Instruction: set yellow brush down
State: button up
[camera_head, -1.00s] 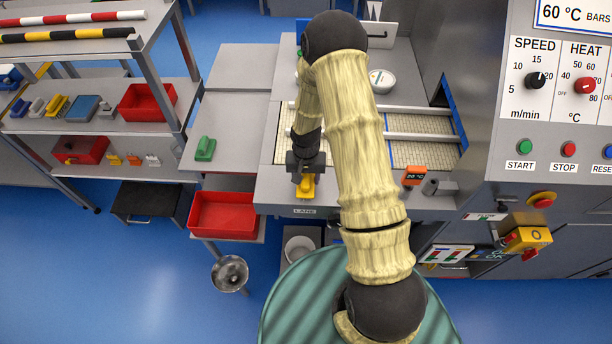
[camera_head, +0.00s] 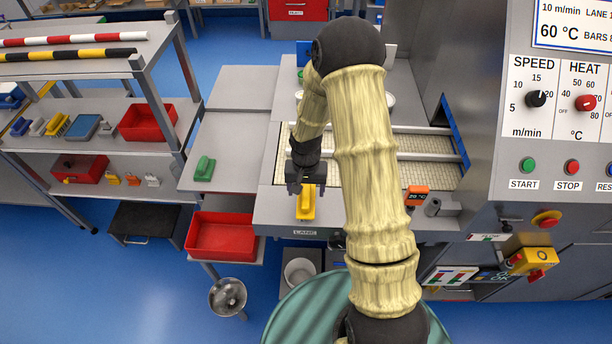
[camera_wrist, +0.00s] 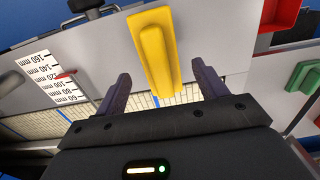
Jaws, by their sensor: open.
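The yellow brush (camera_head: 306,203) rests on the grey front ledge of the lane table (camera_head: 270,211). In the wrist view the yellow brush (camera_wrist: 156,50) lies beyond and between my fingertips, with space on both sides of it. My gripper (camera_head: 306,187) is open and empty, just above and behind the brush. In the wrist view both dark fingers of my gripper (camera_wrist: 160,88) are spread wide, apart from the brush.
A green brush (camera_head: 204,169) lies on the side table to the left. A red bin (camera_head: 222,236) sits lower left. The control panel (camera_head: 560,120) is at the right.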

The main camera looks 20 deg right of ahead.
aim_at(306, 195)
notch_tip(306, 195, up, 8)
jog(key=b, duration=0.2)
jog(key=shift+f, duration=0.2)
dwell(0.4)
jog(key=s+r+n+t, duration=0.2)
jog(key=s+r, duration=0.7)
jog(key=s, duration=0.5)
jog(key=shift+s+r+n+t, duration=0.25)
jog(key=shift+r+n+t, duration=0.1)
jog(key=shift+n, duration=0.45)
jog(key=shift+d, duration=0.1)
jog(key=b+x, duration=0.2)
jog(key=b, duration=0.1)
jog(key=shift+s+f, duration=0.2)
jog(key=shift+f, duration=0.25)
